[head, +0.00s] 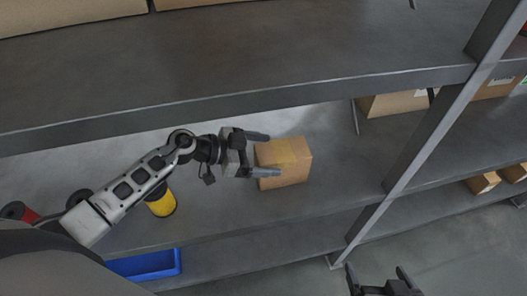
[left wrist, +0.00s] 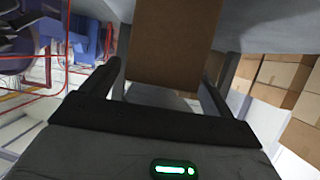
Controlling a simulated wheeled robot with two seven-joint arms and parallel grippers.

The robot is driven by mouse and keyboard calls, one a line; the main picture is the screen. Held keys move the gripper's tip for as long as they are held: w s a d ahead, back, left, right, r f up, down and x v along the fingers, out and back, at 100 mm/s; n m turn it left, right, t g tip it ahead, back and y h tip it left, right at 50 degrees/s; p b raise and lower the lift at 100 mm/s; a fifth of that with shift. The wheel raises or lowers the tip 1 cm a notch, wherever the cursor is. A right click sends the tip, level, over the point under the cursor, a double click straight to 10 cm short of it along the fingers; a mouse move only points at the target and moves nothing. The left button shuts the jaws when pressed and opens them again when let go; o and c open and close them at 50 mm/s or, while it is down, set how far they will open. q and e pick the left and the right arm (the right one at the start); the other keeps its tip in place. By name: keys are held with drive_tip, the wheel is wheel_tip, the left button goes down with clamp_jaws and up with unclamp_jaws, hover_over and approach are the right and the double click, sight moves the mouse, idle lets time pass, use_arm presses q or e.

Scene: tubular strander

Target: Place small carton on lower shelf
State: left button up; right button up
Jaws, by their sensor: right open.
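A small brown carton (head: 292,168) with a tape strip on top appears to rest on the grey middle shelf (head: 335,190). It also fills the top centre of the left wrist view (left wrist: 175,42). My left gripper (head: 273,154) is open at the carton's left end, one finger along the far side and one along the near side. I cannot tell if either finger touches it. The lower shelf (head: 250,262) runs beneath, with bare room right of a blue bin. My right gripper (head: 377,272) is open and empty at the bottom edge, away from the shelves.
A blue bin (head: 150,264) stands on the lower shelf at the left. A yellow and black cylinder (head: 162,203) is below my left forearm. The upper shelf edge (head: 240,105) hangs above my arm. A slanting grey post (head: 425,140) stands right of the carton.

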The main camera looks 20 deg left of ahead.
use_arm(q)
drive_tip(key=shift+r, duration=0.1)
drive_tip(key=shift+s+a+r, duration=0.1)
drive_tip(key=shift+a, duration=0.1)
drive_tip(key=v, duration=1.1)
drive_tip(key=s+d+f+n+t+y, duration=0.1)
drive_tip(key=s+d+f+n+y, duration=0.1)
drive_tip(key=s+d+f+n, duration=0.1)
drive_tip(key=s+d+f+n+t+y, duration=0.1)
drive_tip(key=s+d+f+n+y, duration=0.1)
drive_tip(key=s+d+f+y, duration=0.1)
drive_tip(key=s+d+f+n+y, duration=0.3)
drive_tip(key=s+d+f, duration=0.1)
drive_tip(key=f, duration=0.1)
drive_tip(key=shift+s+d+n+t, duration=0.3)
drive_tip(key=shift+s+t, duration=0.1)
